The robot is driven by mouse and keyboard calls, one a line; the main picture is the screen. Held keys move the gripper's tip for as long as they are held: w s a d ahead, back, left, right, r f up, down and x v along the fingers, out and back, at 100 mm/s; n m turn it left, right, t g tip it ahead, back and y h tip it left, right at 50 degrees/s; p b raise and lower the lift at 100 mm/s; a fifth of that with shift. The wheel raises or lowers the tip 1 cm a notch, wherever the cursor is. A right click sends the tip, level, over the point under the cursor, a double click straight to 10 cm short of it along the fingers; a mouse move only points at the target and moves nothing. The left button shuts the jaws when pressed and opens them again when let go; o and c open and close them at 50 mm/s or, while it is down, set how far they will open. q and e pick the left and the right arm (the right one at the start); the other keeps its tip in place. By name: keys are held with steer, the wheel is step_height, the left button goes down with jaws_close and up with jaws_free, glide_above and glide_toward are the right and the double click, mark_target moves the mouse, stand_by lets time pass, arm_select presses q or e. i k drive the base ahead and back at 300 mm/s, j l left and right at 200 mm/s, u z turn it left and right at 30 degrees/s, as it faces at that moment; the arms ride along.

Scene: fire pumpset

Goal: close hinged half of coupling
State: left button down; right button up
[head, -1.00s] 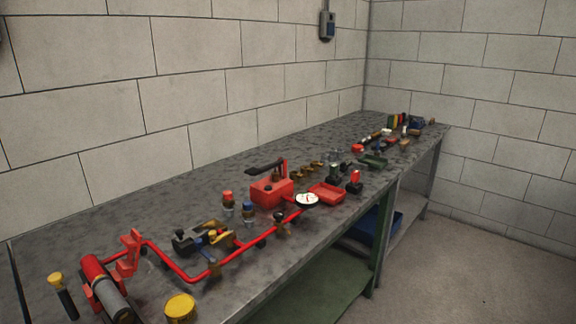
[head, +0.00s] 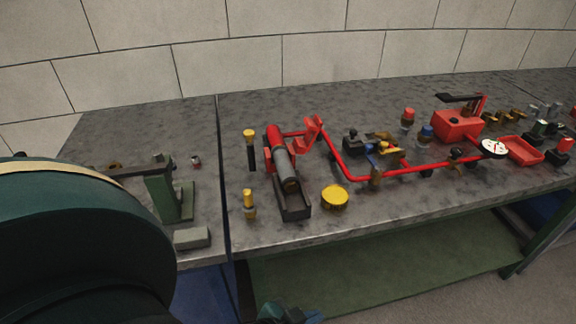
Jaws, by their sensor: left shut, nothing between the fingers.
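A red and grey cylinder (head: 284,158) lies in a dark cradle (head: 294,206) on the bench, left of centre. A red upright piece (head: 313,131) stands tilted at its right side, by the left end of the red pipe (head: 352,172). It looks like the coupling's raised hinged half, but I cannot tell for sure. My left gripper (head: 288,313) shows only partly at the bottom edge, below the bench front, apart from the coupling; it is shut and empty. My right gripper is not in view.
A yellow round cap (head: 335,197) and yellow-topped tools (head: 250,148) flank the cradle. A red pump box (head: 457,126), gauge (head: 494,147) and red tray (head: 524,150) stand right. A green stand (head: 166,195) is left. My left arm covers the lower left.

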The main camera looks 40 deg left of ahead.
mark_target(300, 145)
steer(key=u, duration=0.9)
steer(key=l+u, duration=0.25)
steer(key=u, duration=0.15)
steer(key=i+l+u, duration=0.1)
steer(key=l+u, duration=0.5)
steer(key=u, duration=0.2)
steer(key=l+u, duration=0.15)
steer(key=l, duration=0.2)
steer(key=k+l+u, duration=0.2)
steer(key=l, duration=0.15)
steer(key=l+u, duration=0.15)
steer(key=l, duration=0.15)
steer(key=k+l, duration=0.15)
steer(key=l, duration=0.2)
steer(key=k+l, duration=0.15)
steer(key=l, duration=0.2)
steer(key=k+l, duration=0.15)
steer(key=l, duration=0.15)
steer(key=i+l+u, duration=0.05)
